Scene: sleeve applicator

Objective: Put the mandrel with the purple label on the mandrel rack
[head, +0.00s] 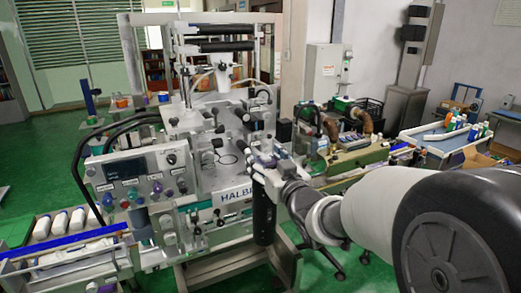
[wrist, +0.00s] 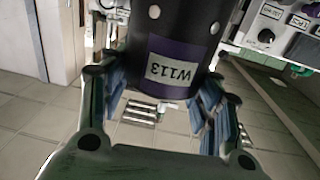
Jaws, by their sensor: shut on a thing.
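The black mandrel with the purple-edged label (wrist: 172,65), which reads W113, fills the upper middle of the wrist view. My gripper (wrist: 160,88) is shut on it, one blue-green finger on each side. In the head view my gripper (head: 263,172) is in front of the machine, right of its control panel, and the dark mandrel (head: 264,217) hangs upright below it. Its upper part is hidden by the gripper. I cannot tell for sure which part is the mandrel rack.
The applicator machine (head: 232,199) stands close behind and left of my gripper. A tray of white bottles (head: 60,223) is at the lower left. A workbench (head: 355,157) and a blue bottle table (head: 440,146) are at the right.

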